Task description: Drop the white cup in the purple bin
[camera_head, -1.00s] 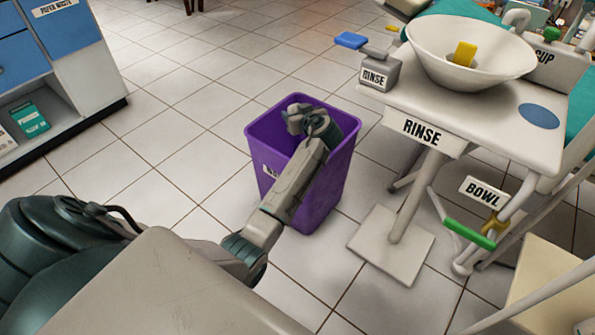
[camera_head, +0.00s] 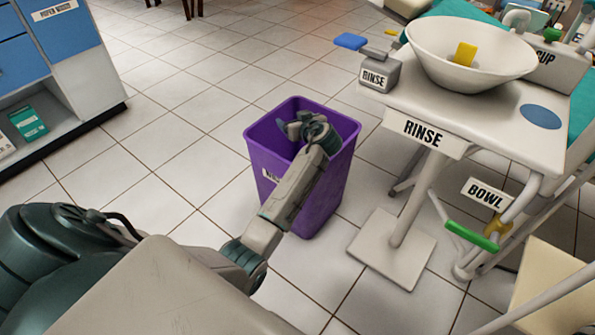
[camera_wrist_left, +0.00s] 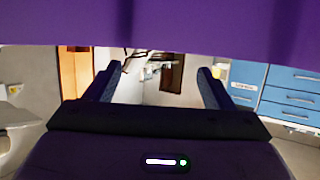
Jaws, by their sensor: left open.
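The purple bin (camera_head: 318,205) stands upright on the tiled floor, and its wall (camera_wrist_left: 160,25) fills the top of the left wrist view. My left gripper (camera_head: 288,129) is over the bin's mouth, at or just below rim level. In the left wrist view its two fingers (camera_wrist_left: 157,82) are spread apart with nothing between them. I do not see the white cup in either view. The bin's floor is hidden by its front wall and my arm. My right gripper is not in view.
A rinse stand (camera_head: 475,120) with a white bowl (camera_head: 430,62) is right of the bin, its square base (camera_head: 390,250) close by. A blue and white cabinet (camera_head: 75,60) stands at the left. Floor between cabinet and bin is clear.

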